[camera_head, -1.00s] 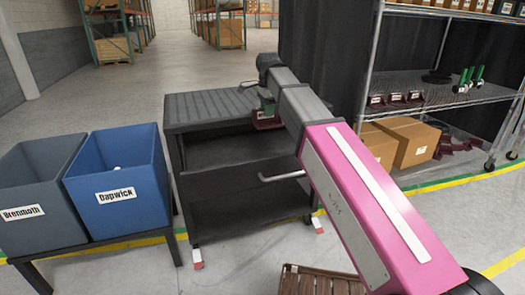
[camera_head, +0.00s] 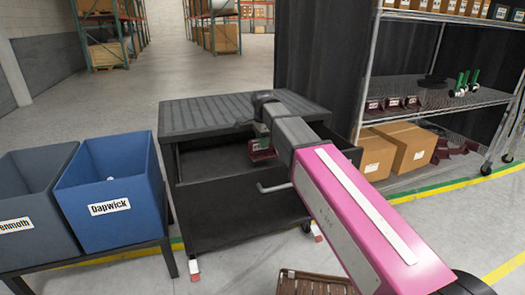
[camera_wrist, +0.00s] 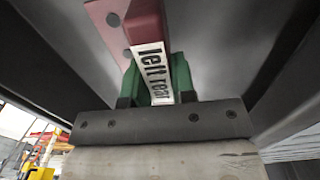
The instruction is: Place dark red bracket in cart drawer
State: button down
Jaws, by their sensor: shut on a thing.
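The dark red bracket (camera_head: 262,151) is in my gripper, at the front of the dark cart (camera_head: 200,112). In the head view my gripper (camera_head: 262,133) is partly hidden by my arm. The cart drawer (camera_head: 235,208) is the dark front below the cart top, with a grey handle (camera_head: 274,188). The bracket is at the opening between top and drawer front; whether it touches the drawer floor cannot be told.
A blue bin labelled Dapwick (camera_head: 108,205) and a grey bin (camera_head: 30,205) stand left of the cart. A wire shelf (camera_head: 435,100) with more dark red brackets (camera_head: 392,104) and cardboard boxes (camera_head: 405,147) is at right. A brown slatted crate (camera_head: 315,284) lies in front.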

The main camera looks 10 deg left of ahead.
aim_at(262, 152)
jog(key=shift+f, duration=1.8)
jog(key=c, duration=0.9)
grip_release()
jog(key=shift+f, duration=0.15)
jog(key=shift+c, duration=0.2)
notch_tip(262, 152, up, 12)
jog(key=shift+r, duration=0.15)
